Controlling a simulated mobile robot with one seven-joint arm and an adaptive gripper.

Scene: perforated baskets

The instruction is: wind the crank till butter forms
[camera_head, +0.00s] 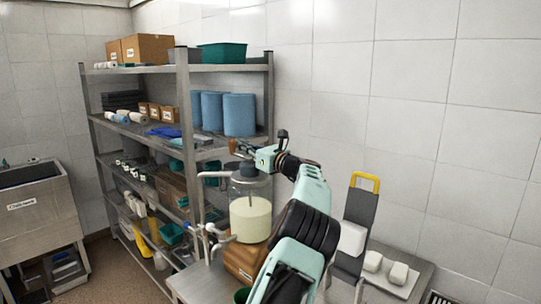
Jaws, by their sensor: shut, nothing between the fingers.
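A brown knob (235,146), which looks like the crank's handle, shows above the lid on the left. My gripper (258,156) is shut and empty, above the jar and just right of the knob. I cannot tell whether it touches the crank. The crank's shaft is mostly hidden behind the gripper. The contents look smooth and pale; I cannot make out any lumps.
A metal shelf (182,105) with blue rolls (239,115), boxes and bins stands behind on the left. A steel sink (38,225) is at far left.

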